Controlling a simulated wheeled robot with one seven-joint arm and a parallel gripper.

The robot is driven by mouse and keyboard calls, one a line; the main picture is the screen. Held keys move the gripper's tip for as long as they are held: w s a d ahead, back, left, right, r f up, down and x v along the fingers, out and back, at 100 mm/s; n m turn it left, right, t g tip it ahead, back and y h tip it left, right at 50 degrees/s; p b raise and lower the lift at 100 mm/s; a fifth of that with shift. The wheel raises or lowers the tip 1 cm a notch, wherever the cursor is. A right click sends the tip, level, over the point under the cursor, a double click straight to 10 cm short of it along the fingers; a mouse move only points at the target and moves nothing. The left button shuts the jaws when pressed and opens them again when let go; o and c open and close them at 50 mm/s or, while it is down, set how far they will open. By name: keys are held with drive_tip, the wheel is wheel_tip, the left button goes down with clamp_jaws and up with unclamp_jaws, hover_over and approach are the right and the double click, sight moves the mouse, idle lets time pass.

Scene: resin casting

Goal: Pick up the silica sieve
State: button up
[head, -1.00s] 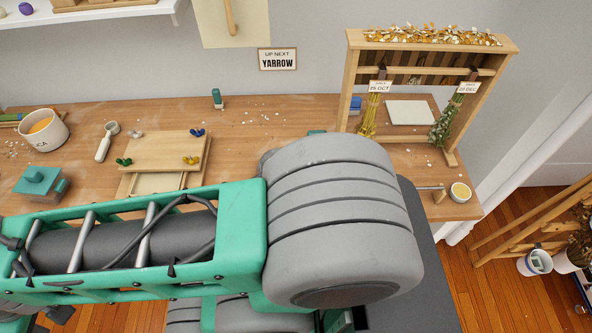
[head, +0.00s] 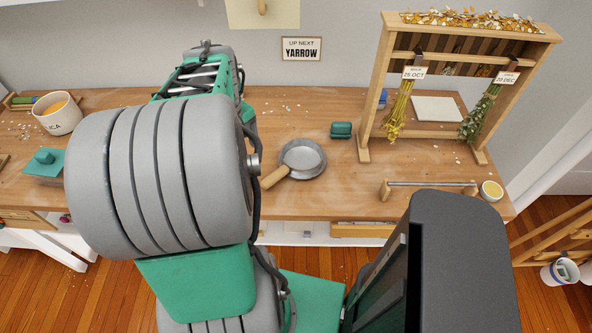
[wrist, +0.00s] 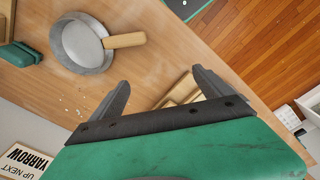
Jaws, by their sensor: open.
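The silica sieve (head: 302,158), a round grey metal pan with a wooden handle (head: 274,178), rests on the wooden workbench (head: 340,195) near the middle. The handle points to the front left. The sieve also shows at the upper left of the wrist view (wrist: 85,45), its handle pointing right. My gripper (wrist: 163,90) is open and empty in the wrist view, with the sieve beyond its fingertips and off to the left side. Nothing is between the fingers except wooden pieces seen farther below. In the head view my arm hides the gripper.
A wooden drying rack (head: 372,95) with hanging bunches stands at the back right. A low bar stand (head: 430,184) and a small bowl (head: 490,191) are at the right. A white pot (head: 57,115) stands at the left.

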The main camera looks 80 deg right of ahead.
sight(276, 174)
drive_tip(key=shift+o, duration=0.8)
drive_tip(key=shift+m+y, duration=0.3)
drive_tip(key=shift+m, duration=0.3)
drive_tip(key=s+d+f, duration=0.1)
drive_tip(key=s, duration=0.1)
drive_tip(key=s+d+f, duration=0.1)
drive_tip(key=s, duration=0.2)
drive_tip(key=s+d+f, duration=0.1)
drive_tip(key=s, duration=0.2)
drive_tip(key=shift+s+d+f, duration=0.2)
drive_tip(key=shift+d+f, duration=0.2)
wheel_tip(276, 174, down, 7)
drive_tip(key=shift+w+f, duration=0.1)
drive_tip(key=shift+w, duration=0.05)
drive_tip(key=shift+c, duration=0.4)
drive_tip(key=c, duration=1.1)
drive_tip(key=shift+r, duration=0.2)
